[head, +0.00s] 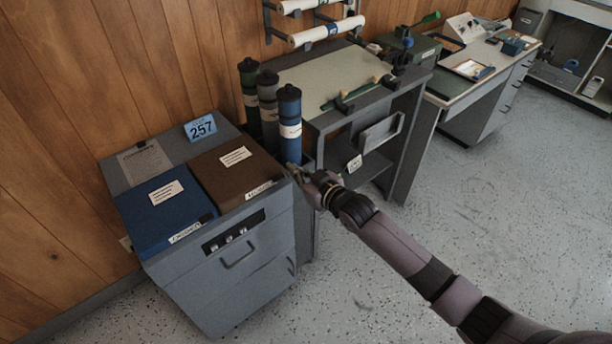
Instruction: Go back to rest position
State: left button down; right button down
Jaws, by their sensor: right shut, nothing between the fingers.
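My right arm comes in from the lower right. My right gripper (297,172) is shut and empty, beside the right front corner of the grey cabinet top and in front of the blue tube. I cannot tell whether it touches the cabinet. My left gripper is out of the picture.
A grey cabinet (235,285) holds a blue box (150,222), a brown box (220,180) and a blue 257 sign (201,127). Blue (289,120), grey (268,105) and green (250,90) tubes stand behind. A grey table (300,82) and desk (455,85) stand right; floor (480,200) is clear.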

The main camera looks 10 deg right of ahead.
jog(key=s+d+f+m+g+h, duration=0.15)
jog(key=s+d+f, duration=0.25)
jog(key=s+f, duration=0.5)
jog(key=s+d+f+m+g+h, duration=0.15)
jog(key=s+d+f, duration=0.35)
jog(key=f, duration=0.8)
jog(key=s+d+f+g+h, duration=0.35)
jog(key=s+f, duration=0.35)
jog(key=f, duration=0.5)
jog(key=s+d+f+g, duration=0.1)
jog(key=s+f, duration=0.4)
jog(key=s, duration=0.7)
jog(key=s+d+f+m+g, duration=0.1)
jog(key=s+f+g, duration=0.2)
jog(key=s, duration=0.9)
jog(key=s+d+f+g, duration=0.1)
jog(key=s+f+g, duration=0.1)
jog(key=s+f, duration=0.5)
jog(key=s, duration=0.5)
jog(key=shift+d+f+h, duration=0.15)
jog(key=shift+f+h, duration=0.1)
jog(key=shift+h, duration=0.1)
